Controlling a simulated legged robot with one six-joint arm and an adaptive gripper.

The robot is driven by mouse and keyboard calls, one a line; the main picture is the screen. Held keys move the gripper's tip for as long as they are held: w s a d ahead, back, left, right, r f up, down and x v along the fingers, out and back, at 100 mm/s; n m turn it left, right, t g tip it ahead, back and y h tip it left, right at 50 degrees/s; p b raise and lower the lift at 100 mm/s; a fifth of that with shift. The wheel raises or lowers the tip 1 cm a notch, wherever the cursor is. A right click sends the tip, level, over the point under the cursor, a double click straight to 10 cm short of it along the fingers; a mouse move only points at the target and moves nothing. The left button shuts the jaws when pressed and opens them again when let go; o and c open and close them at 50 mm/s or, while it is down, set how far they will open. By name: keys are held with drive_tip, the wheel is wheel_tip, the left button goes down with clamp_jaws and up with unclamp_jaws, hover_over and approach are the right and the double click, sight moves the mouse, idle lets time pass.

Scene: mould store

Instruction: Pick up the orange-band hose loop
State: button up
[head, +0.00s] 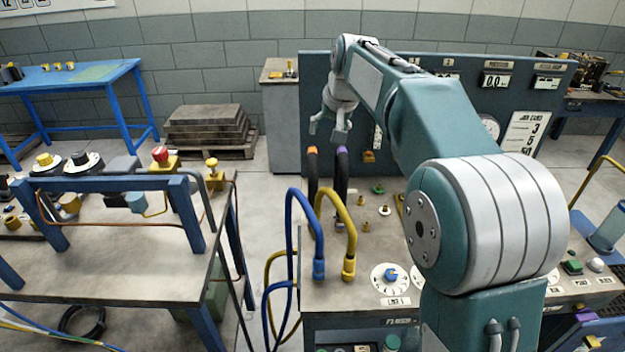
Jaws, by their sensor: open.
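The orange-band hose loop (312,172) is a black hose with an orange band at its top. It stands upright toward the back left of the grey bench top (375,240). A similar black loop with a purple band (342,172) stands close on its right. The yellow hose in front partly hides the lower part of the orange-band loop. My gripper (328,132) is open and empty, with its fingers pointing down. In the picture it appears just above the two black loops. I cannot tell its exact distance from them.
A blue hose (290,235) and a yellow hose (350,225) arch in front of the black loops. Several small brass and coloured fittings stand to their right. A blue-framed table (120,265) is at the left, and a tall control panel (312,85) rises behind.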

sight(313, 151)
drive_tip(key=x, duration=0.2)
drive_tip(key=w+x, duration=0.1)
drive_tip(key=x, duration=0.4)
drive_tip(key=shift+w+a+r, duration=0.25)
drive_tip(key=shift+r, duration=0.1)
drive_tip(key=x, duration=0.5)
drive_tip(key=shift+w+a+f, duration=0.2)
drive_tip(key=shift+a+f, duration=0.05)
drive_tip(key=shift+a, duration=0.15)
drive_tip(key=shift+c, duration=0.3)
clamp_jaws()
